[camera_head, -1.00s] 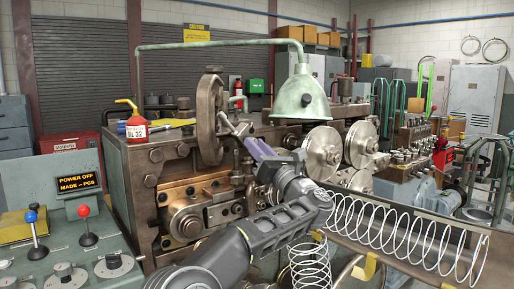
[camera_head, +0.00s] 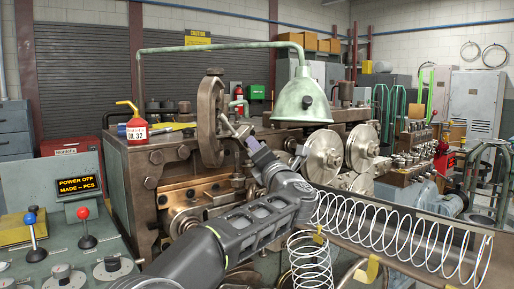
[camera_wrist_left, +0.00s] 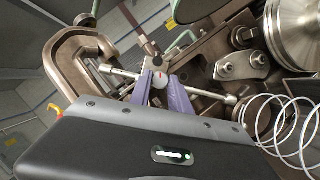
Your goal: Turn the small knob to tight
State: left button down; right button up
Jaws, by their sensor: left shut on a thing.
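The small knob (camera_wrist_left: 159,79) is a grey round piece with a red mark, seen between the purple fingers in the left wrist view. My left gripper (camera_wrist_left: 165,86) is shut on it. In the head view my left gripper (camera_head: 246,138) reaches to the upper front of the coiling machine (camera_head: 165,160), just right of the tall rusty bracket (camera_head: 208,122). There the fingers and wrist hide the knob. I cannot read any tight marking or tell where the red mark stands on a scale. My right gripper is not in view.
A green lamp (camera_head: 303,100) hangs above the wrist. Large metal rollers (camera_head: 323,157) stand to the right. A long wire spring (camera_head: 400,235) lies at the lower right. A control panel (camera_head: 60,268) with levers is at the left, and a red oil can (camera_head: 137,131) sits on the machine.

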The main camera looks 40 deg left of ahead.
pick_arm(q)
jog(key=m+h+p, duration=0.1)
jog(key=m+p, duration=0.2)
jog(key=p, duration=0.2)
jog(key=m+h+p, duration=0.1)
jog(key=m+p, duration=0.3)
jog(key=p, duration=0.2)
jog(key=m+g+h+p, duration=0.1)
jog(key=m+h+p, duration=0.1)
jog(key=m+p, duration=0.2)
jog(key=shift+s+r+p, duration=0.1)
jog(key=shift+r+p, duration=0.25)
jog(key=shift+p, duration=0.3)
jog(key=c, duration=1.2)
grip_release()
jog(key=b+v, duration=0.2)
jog(key=v, duration=0.5)
jog(key=shift+s+d, duration=0.2)
jog(key=shift+d, duration=0.1)
